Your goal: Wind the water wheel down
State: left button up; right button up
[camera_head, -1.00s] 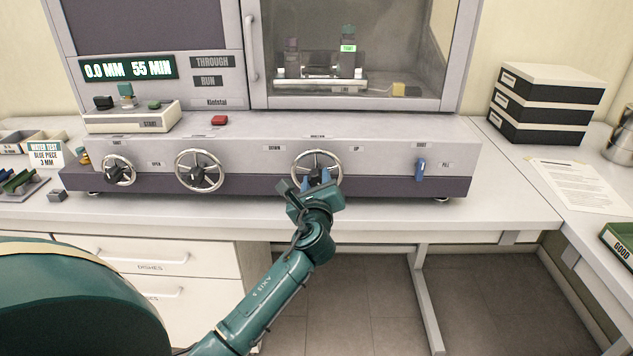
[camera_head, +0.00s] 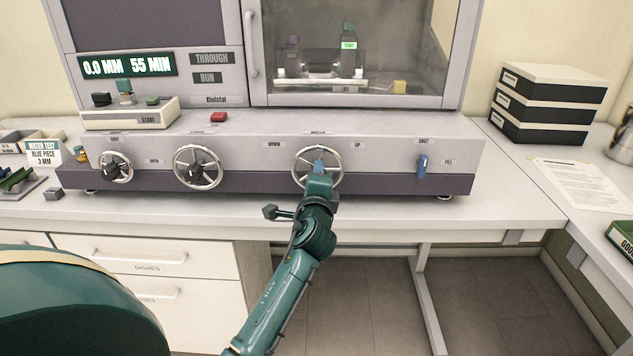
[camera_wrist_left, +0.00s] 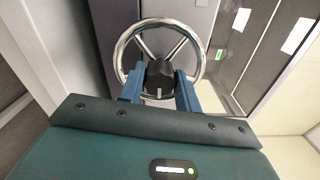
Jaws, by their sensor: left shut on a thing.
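The water wheel (camera_head: 341,160) is a chrome handwheel on the front of the testing machine, between the labels DOWN and UP. My left gripper (camera_head: 319,168) is at its centre. In the left wrist view, the blue fingers (camera_wrist_left: 158,90) stand on either side of the wheel's black hub (camera_wrist_left: 160,72) and are shut on it. The chrome rim (camera_wrist_left: 126,45) circles around them. A white mark shows on the hub. In the head view my gripper hides the lower hub. My right gripper is not in view.
Two other handwheels (camera_head: 218,165) (camera_head: 116,182) sit left on the same panel. A blue lever (camera_head: 422,166) is at the right, below SHUT. The display (camera_head: 128,65) reads 0.0 MM 55 MIN. Behind the glass, a carriage (camera_head: 320,83) carries two dark pieces.

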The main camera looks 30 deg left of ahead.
pick_arm(q)
jog(key=n+b, duration=0.1)
jog(key=n, duration=0.4)
jog(key=shift+n+b, duration=0.3)
jog(key=shift+n, duration=0.1)
dwell(0.4)
jog(key=o, duration=1)
